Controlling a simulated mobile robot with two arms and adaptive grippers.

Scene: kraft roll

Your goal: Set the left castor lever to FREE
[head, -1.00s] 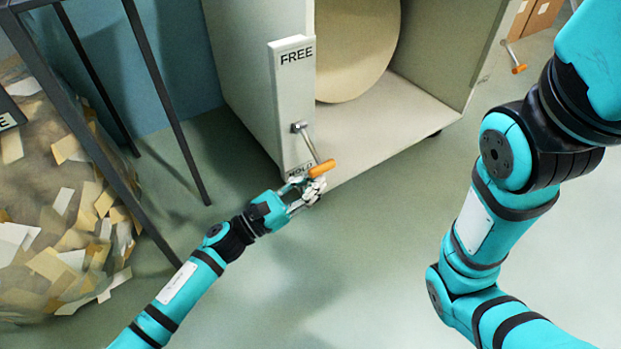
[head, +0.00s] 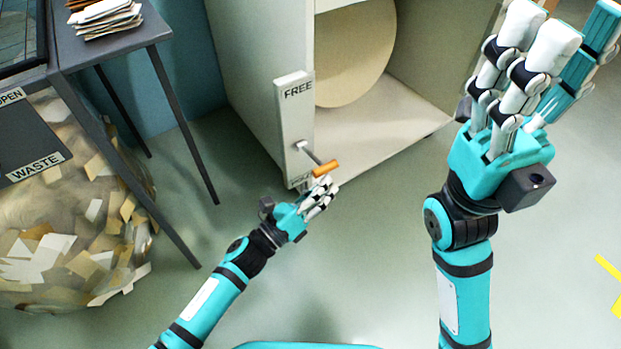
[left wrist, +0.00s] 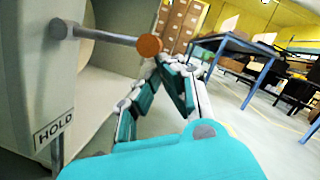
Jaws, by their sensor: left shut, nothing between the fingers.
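The left castor lever (head: 316,156) is a grey rod with an orange grip (head: 326,168), on a pale plate marked FREE (head: 298,89) at the top and HOLD at the bottom. The rod slants out near the HOLD end. In the left wrist view, the orange grip (left wrist: 150,45) and the HOLD label (left wrist: 53,128) show. My left gripper (head: 326,189) is shut and empty, just below the grip; I cannot tell whether it touches. My right gripper (head: 573,28) is raised at the right, fingers apart and empty.
The cabinet (head: 245,80) holds a large kraft roll (head: 352,50). A dark table (head: 110,45) with stacked paper and a WASTE bin (head: 70,220) full of scraps stand at the left. The floor (head: 350,270) between my arms is clear.

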